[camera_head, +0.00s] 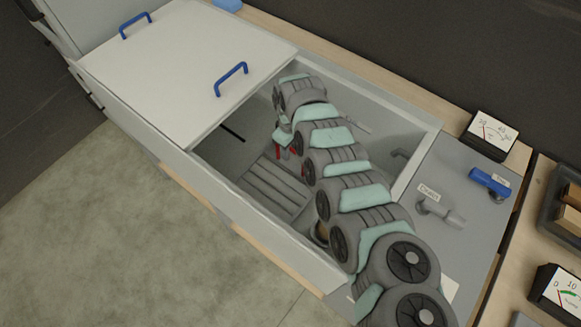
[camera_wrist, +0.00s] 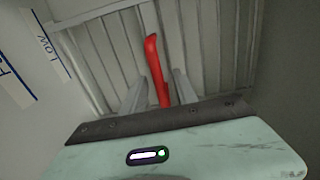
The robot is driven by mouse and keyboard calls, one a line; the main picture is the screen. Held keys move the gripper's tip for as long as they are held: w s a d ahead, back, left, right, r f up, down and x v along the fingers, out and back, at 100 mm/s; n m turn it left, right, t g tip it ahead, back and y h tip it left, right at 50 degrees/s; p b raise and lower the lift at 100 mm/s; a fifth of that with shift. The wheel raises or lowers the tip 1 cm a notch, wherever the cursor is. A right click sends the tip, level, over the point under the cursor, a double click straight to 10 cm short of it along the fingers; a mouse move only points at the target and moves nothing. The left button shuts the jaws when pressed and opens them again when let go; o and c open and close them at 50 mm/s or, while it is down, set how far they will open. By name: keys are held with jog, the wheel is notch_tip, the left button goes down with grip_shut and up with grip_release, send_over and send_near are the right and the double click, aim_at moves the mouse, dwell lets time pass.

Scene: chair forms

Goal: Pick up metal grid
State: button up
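The metal grid (camera_head: 272,188), a grey slatted panel, lies at the bottom of the open basin. Its slats also fill the upper part of the wrist view (camera_wrist: 205,45). A red handle (camera_wrist: 155,72) stands out against the slats; a bit of red shows below my wrist in the head view (camera_head: 279,154). My gripper (camera_wrist: 159,78) points down into the basin above the grid. Its two grey fingers are apart, one on each side of the red handle, with gaps visible. The arm hides the right part of the grid in the head view.
A white lid (camera_head: 185,65) with blue handles covers the basin's left part. A grey tap (camera_head: 440,208), a blue valve (camera_head: 489,182) and a gauge (camera_head: 488,134) stand at right. Wall labels (camera_wrist: 45,45) show at left in the wrist view.

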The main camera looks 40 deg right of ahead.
grip_shut()
dwell(1.2)
